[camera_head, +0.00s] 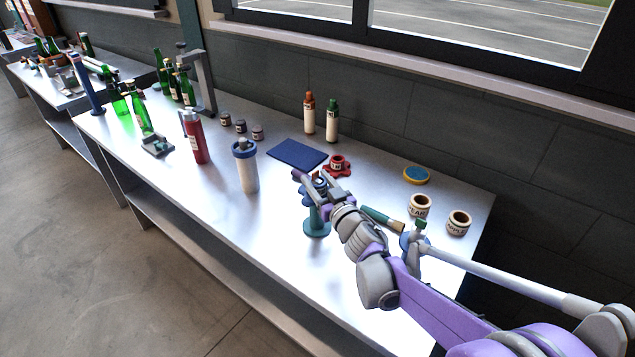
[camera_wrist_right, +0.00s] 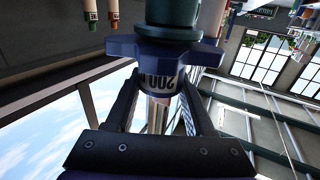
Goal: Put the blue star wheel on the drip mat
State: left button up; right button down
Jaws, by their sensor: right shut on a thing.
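My right gripper (camera_head: 313,178) is shut on the blue star wheel (camera_head: 312,193), which sits at the top of a teal stand (camera_head: 317,229); I cannot tell if they still touch. The teal post (camera_wrist_right: 172,12) shows right behind the wheel. The drip mat (camera_head: 297,153), a flat dark blue rectangle, lies bare on the bench behind the gripper. My left gripper is out of view.
A red star wheel (camera_head: 335,168) lies close to the mat's right corner. A white, blue-topped canister (camera_head: 246,170) and a red bottle (camera_head: 196,140) stand to the left. A brush (camera_head: 384,219) and two cream jars (camera_head: 420,206) are at the right. Dark small jars (camera_head: 241,126) stand behind left.

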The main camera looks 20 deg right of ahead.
jog(key=shift+f, duration=0.1)
jog(key=shift+c, duration=1.3)
grip_release()
jog(key=shift+f, duration=0.1)
